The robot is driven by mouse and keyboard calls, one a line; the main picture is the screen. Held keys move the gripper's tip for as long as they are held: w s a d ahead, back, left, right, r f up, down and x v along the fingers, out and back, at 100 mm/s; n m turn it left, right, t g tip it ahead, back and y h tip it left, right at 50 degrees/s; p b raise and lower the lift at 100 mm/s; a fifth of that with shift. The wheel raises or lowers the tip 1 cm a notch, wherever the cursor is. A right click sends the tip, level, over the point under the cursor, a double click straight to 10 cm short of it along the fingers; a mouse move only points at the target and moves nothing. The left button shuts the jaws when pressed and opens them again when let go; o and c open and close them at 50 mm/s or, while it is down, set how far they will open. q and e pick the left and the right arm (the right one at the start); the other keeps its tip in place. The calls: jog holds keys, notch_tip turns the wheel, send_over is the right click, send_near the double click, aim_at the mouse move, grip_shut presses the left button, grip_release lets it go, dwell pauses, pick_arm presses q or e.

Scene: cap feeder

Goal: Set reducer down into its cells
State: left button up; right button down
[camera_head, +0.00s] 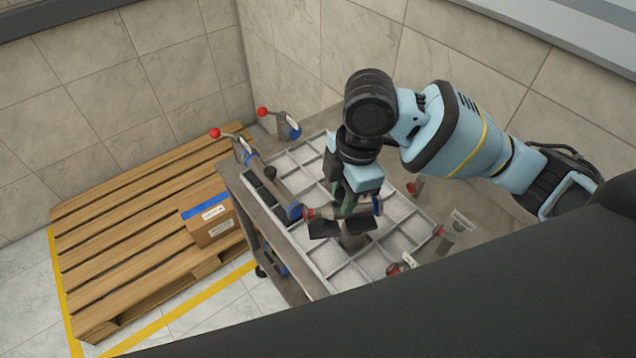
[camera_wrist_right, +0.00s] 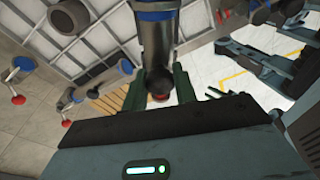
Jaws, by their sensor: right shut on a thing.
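My right gripper (camera_head: 343,228) is over the grid tray (camera_head: 395,243), pointing down, shut on a grey piece. In the right wrist view a grey cylinder with a blue band (camera_wrist_right: 157,45) stands between the green fingers (camera_wrist_right: 160,88). The fingers hide part of it. I cannot tell whether it touches the cell floor.
A long grey part with a blue end (camera_head: 280,187) lies along the tray's left side. A wooden pallet (camera_head: 140,215) with a cardboard box (camera_head: 210,218) is left of the table. Several cells look empty.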

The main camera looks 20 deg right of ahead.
aim_at(323, 207)
jog(key=n, duration=0.2)
jog(key=a+n, duration=0.1)
jog(key=n, duration=0.3)
jog(key=shift+w+a+r+g, duration=0.2)
jog(key=shift+w+r+g, duration=0.1)
jog(key=shift+g, duration=0.1)
jog(key=n, duration=0.3)
jog(key=a+n, duration=0.1)
jog(key=n, duration=0.1)
jog(key=shift+w+a+r+n+h, duration=0.1)
jog(key=shift+w+r+n+h, duration=0.1)
jog(key=shift+n+h, duration=0.2)
jog(key=n, duration=0.4)
jog(key=a+n, duration=0.1)
jog(key=shift+w+r+n+g+h+p, duration=0.25)
jog(key=shift+n+g+h+p, duration=0.05)
jog(key=shift+n+p, duration=0.1)
pick_arm(q)
jog(key=shift+w+a+r, duration=0.2)
jog(key=shift+w+r, duration=0.45)
jog(key=shift+r, duration=0.1)
pick_arm(e)
jog(key=n, duration=0.5)
jog(key=shift+w+a+r+n+h, duration=0.2)
jog(key=shift+w+a+n+h, duration=0.05)
jog(key=shift+a+n+h, duration=0.15)
